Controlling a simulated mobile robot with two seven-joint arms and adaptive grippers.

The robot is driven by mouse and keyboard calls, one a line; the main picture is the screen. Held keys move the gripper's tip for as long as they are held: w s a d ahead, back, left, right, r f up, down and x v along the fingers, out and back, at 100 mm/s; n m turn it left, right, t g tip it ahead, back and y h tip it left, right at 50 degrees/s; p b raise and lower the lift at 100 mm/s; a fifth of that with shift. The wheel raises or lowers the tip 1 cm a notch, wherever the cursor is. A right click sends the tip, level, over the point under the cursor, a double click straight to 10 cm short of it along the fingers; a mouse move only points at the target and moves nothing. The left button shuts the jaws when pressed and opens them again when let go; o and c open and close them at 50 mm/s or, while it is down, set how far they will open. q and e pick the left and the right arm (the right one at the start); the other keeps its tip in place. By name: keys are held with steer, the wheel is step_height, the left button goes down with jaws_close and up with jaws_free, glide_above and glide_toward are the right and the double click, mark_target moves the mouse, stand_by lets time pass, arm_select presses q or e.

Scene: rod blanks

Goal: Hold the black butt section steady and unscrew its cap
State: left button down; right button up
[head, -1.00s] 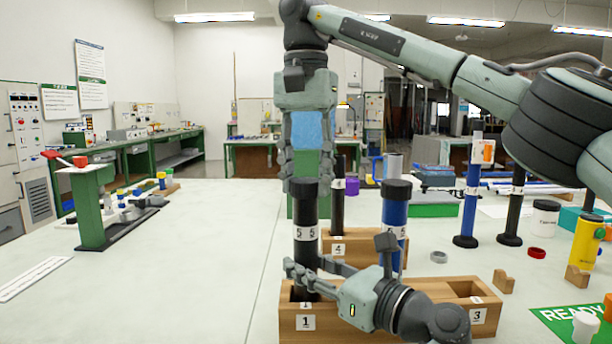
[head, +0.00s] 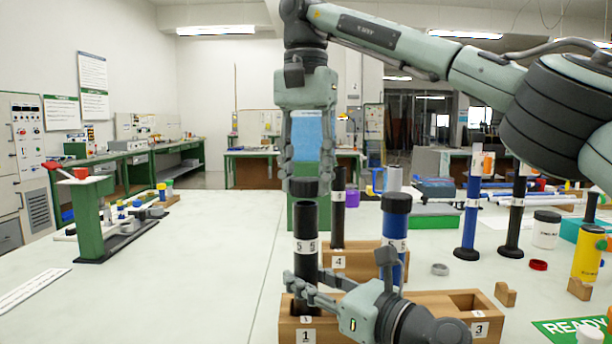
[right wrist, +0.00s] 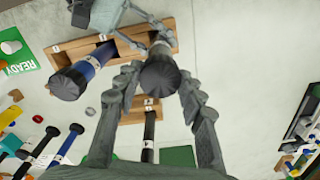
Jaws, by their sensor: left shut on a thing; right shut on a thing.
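The black butt section (head: 305,245), a dark tube with a white band marked 5, stands upright in slot 1 of the front wooden block (head: 420,300). My left gripper (head: 304,289) is shut around its lower part, just above the block. The black cap (head: 303,187) is in my right gripper (head: 304,176), which is shut on it from above. The cap sits just over the tube's top with a narrow gap between them. In the right wrist view the ridged cap top (right wrist: 160,77) lies between the right fingertips and hides the tube's mouth.
A blue capped tube (head: 395,240) stands close right of the black one. A thin black rod (head: 338,215) stands in the rear block. A grey ring (head: 440,269) and red ring (head: 538,265) lie to the right.

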mark_target(306, 179)
steer(key=shift+r, duration=2)
arm_select(q)
steer(key=c, duration=1)
jaws_free()
